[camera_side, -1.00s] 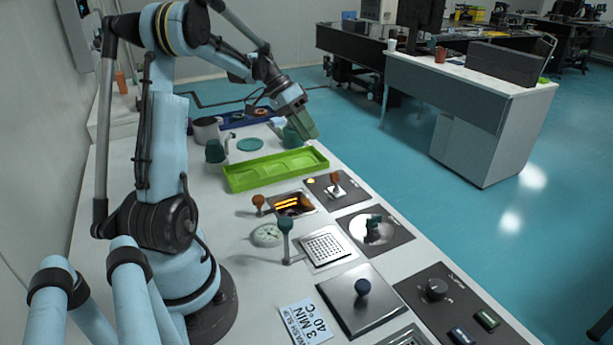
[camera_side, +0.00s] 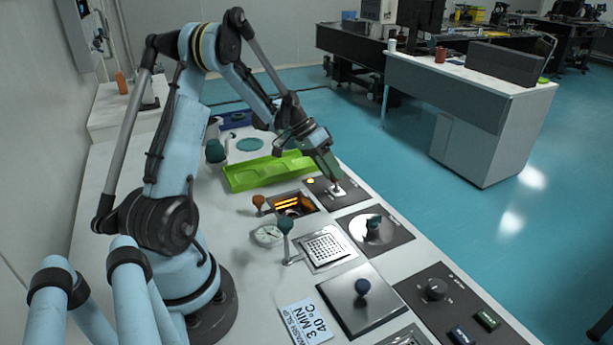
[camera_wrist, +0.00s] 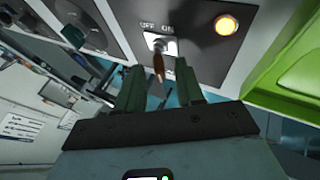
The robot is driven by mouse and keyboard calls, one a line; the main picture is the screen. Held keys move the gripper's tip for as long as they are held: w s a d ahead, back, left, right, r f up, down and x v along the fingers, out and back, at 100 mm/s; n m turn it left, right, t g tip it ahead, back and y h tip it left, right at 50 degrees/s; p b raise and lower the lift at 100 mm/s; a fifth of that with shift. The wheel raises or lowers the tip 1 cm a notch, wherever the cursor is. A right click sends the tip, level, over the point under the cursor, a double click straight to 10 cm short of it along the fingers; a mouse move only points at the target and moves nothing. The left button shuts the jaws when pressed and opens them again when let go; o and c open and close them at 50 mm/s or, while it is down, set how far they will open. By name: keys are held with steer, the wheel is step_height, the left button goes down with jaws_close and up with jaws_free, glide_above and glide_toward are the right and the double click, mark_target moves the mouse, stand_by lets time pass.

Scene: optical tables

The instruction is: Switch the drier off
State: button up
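The drier (camera_side: 291,205) is a metal-framed recess in the bench with glowing orange bars inside. To its right, a dark panel (camera_side: 321,196) carries a toggle switch (camera_side: 337,191) and a lit amber lamp (camera_side: 311,181). In the wrist view, the switch's brown-tipped lever (camera_wrist: 158,66) stands below the words OFF and ON, and the lamp (camera_wrist: 226,25) glows. My gripper (camera_wrist: 158,75) is open, pointing down at the switch, with one finger on each side of the lever. I cannot tell whether either finger touches it. In the side view, my gripper (camera_side: 333,179) hides the lever.
A green tray (camera_side: 237,184) lies behind the drier, close to my gripper. An orange-knobbed lever (camera_side: 258,201) and a green-knobbed handle (camera_side: 286,226) stand nearby. Another panel with a dark green knob (camera_side: 373,223) sits in front of the switch panel.

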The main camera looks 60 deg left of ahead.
jaws_close()
steer(key=shift+d, duration=0.15)
stand_by(0.4)
steer(key=shift+d+r+m+y, duration=0.15)
steer(key=shift+d+y, duration=0.15)
steer(key=shift+y, duration=0.3)
steer(key=shift+d+r+m+y, duration=0.15)
steer(key=shift+d+y, duration=0.1)
steer(key=shift+y, duration=0.35)
steer(key=d+y, duration=0.1)
steer(key=y, duration=0.1)
steer(key=shift+d+m+y, duration=0.1)
steer(key=shift+m+y, duration=0.2)
steer(key=y, duration=0.1)
steer(key=d+y, duration=0.1)
steer(key=y, duration=0.1)
steer(key=shift+d+m, duration=0.25)
steer(key=shift+m, duration=0.05)
steer(key=shift+d+f+m+y, duration=0.2)
steer(key=shift+d+y, duration=0.1)
steer(key=shift+y, duration=0.5)
steer(key=shift+d+f+m+y, duration=0.15)
steer(key=shift+d+y, duration=0.1)
steer(key=shift+y, duration=0.55)
